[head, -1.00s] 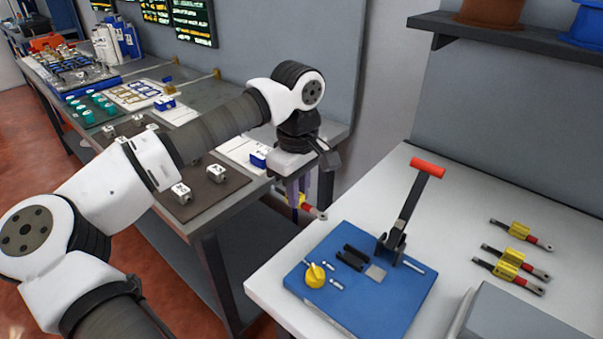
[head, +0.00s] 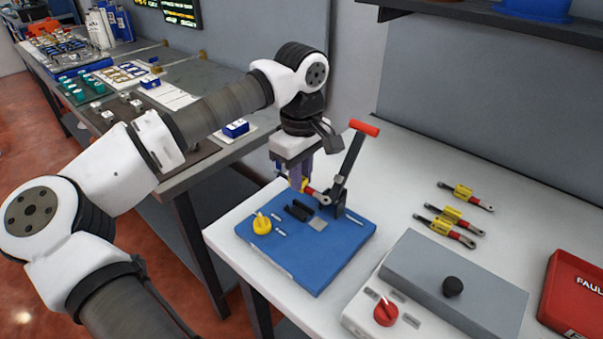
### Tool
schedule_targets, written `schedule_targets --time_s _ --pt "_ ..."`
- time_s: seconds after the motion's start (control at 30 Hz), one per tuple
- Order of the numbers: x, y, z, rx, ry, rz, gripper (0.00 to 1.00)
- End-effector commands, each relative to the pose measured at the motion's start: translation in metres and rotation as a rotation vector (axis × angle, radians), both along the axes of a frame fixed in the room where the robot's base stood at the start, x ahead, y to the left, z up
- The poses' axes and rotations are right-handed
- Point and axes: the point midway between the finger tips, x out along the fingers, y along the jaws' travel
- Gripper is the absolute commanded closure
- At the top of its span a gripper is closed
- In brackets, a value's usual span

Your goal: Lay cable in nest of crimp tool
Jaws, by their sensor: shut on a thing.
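The crimp tool is a blue base plate (head: 305,262) on the white table, with a black lever with a red handle (head: 364,128) standing up at its back. A dark nest block (head: 299,210) and a yellow knob (head: 262,223) sit on the plate. My gripper (head: 300,182) is shut on a cable with a yellow sleeve, a red section and a metal lug (head: 325,199). In the picture, the cable appears just behind and above the nest, with the lug end toward the lever. My gripper hides much of the cable, and I cannot tell whether it touches the tool.
Several similar cables (head: 452,218) lie on the white table to the right. A grey box with a black knob (head: 452,287), a red rotary switch (head: 386,312) and a red case (head: 577,290) stand at front right. A shelf hangs above. A dark workbench stands at left.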

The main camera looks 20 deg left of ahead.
Motion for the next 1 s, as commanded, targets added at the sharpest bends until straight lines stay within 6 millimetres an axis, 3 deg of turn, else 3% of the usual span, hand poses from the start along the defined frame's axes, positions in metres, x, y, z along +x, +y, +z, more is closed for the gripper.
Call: schedule_targets --time_s 0.27,0.8,1.0 --pt "0.000 0.000 -0.005 0.000 0.000 0.000 1.00" --pt "0.000 0.000 -0.044 0.000 -0.001 0.000 1.00" --pt "0.000 0.000 -0.046 0.000 -0.001 0.000 1.00"
